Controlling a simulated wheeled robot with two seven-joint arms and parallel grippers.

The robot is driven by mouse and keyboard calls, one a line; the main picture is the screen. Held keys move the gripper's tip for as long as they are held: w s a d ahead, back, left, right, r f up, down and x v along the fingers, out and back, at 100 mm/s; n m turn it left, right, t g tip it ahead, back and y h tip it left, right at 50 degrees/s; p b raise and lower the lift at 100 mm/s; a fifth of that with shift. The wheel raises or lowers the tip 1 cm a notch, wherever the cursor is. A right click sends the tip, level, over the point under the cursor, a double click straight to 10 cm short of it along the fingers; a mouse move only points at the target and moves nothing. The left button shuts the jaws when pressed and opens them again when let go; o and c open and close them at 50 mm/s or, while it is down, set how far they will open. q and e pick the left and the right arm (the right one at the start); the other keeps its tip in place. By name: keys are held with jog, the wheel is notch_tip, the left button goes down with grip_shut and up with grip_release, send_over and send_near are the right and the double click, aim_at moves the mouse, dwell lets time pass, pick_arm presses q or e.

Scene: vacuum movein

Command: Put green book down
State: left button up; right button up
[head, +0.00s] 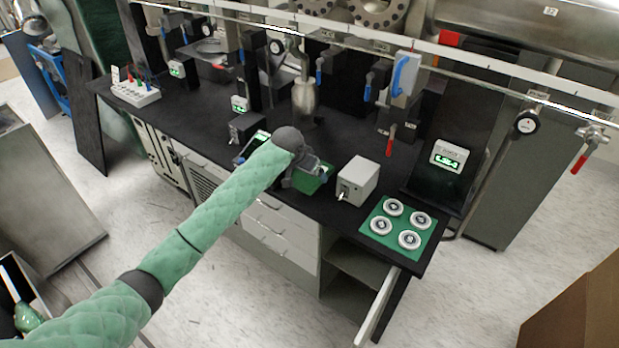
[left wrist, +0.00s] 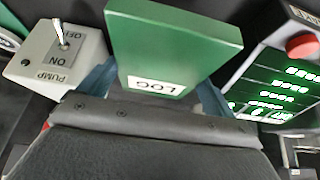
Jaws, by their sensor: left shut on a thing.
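The green book (left wrist: 172,40), marked LOG on a white label, stands between the two fingers of my left gripper (left wrist: 153,90) in the left wrist view. The fingers are shut on it from both sides. In the head view the green book (head: 312,180) shows just past the end of my left arm, over the front part of the black bench (head: 225,128). My left gripper (head: 301,172) is partly hidden by its own wrist there. I cannot tell whether the book touches the bench top. My right gripper is not in view.
A grey pump switch box (head: 357,181) stands right of the book, and a green mat (head: 402,229) with several round discs lies further right. A device with a green display (left wrist: 280,85) is close on the book's other side. Valves and pipes line the back.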

aim_at(305, 177)
pick_arm(q)
jog(key=shift+f+p, duration=0.75)
jog(key=shift+f, duration=1.4)
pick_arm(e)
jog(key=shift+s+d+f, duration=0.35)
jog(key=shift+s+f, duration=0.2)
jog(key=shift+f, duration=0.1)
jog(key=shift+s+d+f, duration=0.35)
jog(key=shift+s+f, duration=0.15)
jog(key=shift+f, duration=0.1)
pick_arm(q)
jog(key=o, duration=0.8)
jog(key=shift+f, duration=0.1)
jog(key=shift+o, duration=0.2)
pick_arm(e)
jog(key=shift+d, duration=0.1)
pick_arm(q)
jog(key=shift+s+a+r, duration=0.2)
jog(key=shift+r, duration=0.25)
jog(key=b+v, duration=0.3)
jog(key=v, duration=0.7)
jog(key=shift+s+r, duration=0.1)
jog(key=shift+r, duration=0.15)
jog(key=shift+s+a+r+b, duration=0.1)
jog(key=shift+s+r+b, duration=0.05)
jog(key=shift+r+b, duration=0.15)
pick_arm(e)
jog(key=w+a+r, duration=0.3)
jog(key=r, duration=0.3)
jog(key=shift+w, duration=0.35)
